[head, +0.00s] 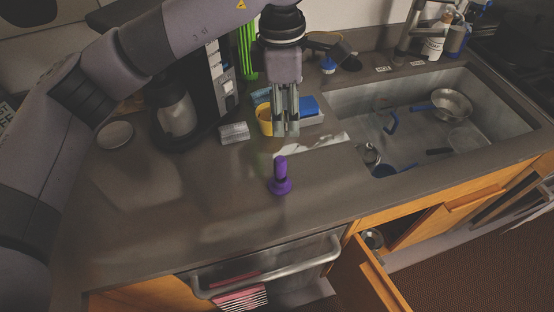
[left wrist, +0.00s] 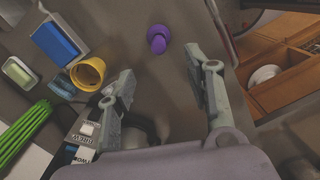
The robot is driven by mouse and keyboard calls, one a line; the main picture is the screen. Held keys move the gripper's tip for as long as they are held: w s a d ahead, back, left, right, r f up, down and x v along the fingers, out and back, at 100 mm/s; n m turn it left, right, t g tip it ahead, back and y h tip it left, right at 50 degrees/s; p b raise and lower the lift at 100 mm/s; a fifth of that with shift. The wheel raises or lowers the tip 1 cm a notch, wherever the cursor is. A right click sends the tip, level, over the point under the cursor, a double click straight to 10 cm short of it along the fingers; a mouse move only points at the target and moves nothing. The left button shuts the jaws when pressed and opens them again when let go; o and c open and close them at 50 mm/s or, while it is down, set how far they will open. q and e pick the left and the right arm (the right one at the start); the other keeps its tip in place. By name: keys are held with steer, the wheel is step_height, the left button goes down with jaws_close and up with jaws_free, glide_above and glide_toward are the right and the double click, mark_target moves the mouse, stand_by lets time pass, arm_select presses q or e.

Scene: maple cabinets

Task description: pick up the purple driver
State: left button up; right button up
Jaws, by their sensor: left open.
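The purple driver (head: 280,177) stands upright on the dark countertop, left of the sink and a little back from the front edge. It also shows in the left wrist view (left wrist: 158,38), near the top middle, beyond my fingertips. My left gripper (head: 286,128) hangs above the counter, pointing down, above and behind the driver in the head view. In the left wrist view my left gripper (left wrist: 163,80) has its two fingers wide apart with nothing between them. My right gripper is in neither view.
A yellow cup (head: 264,119) and a blue sponge (head: 309,106) are behind the driver. A coffee maker (head: 222,85) stands at the left. The sink (head: 350,103) holds several items. Below it a cabinet door (head: 366,275) is open. The counter around the driver is clear.

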mark_target(280, 159)
arm_select(q)
steer(key=shift+y, duration=0.4)
steer(key=f+p, duration=0.1)
steer(key=f, duration=0.2)
steer(key=f+p, duration=0.2)
steer(key=f, duration=0.2)
steer(key=a+f+p, duration=0.1)
steer(key=f, duration=0.3)
steer(key=shift+w+a+f+p, duration=0.1)
steer(key=shift+w+p, duration=0.1)
steer(key=shift+p, duration=0.2)
steer(key=shift+f+p, duration=0.4)
steer(key=shift+p, duration=0.05)
step_height(280, 159, down, 4)
steer(key=p, duration=0.2)
steer(key=shift+s+f+p, duration=0.1)
steer(key=shift+f+p, duration=0.1)
steer(key=shift+p, duration=0.1)
steer(key=shift+d+f, duration=0.2)
jaws_close()
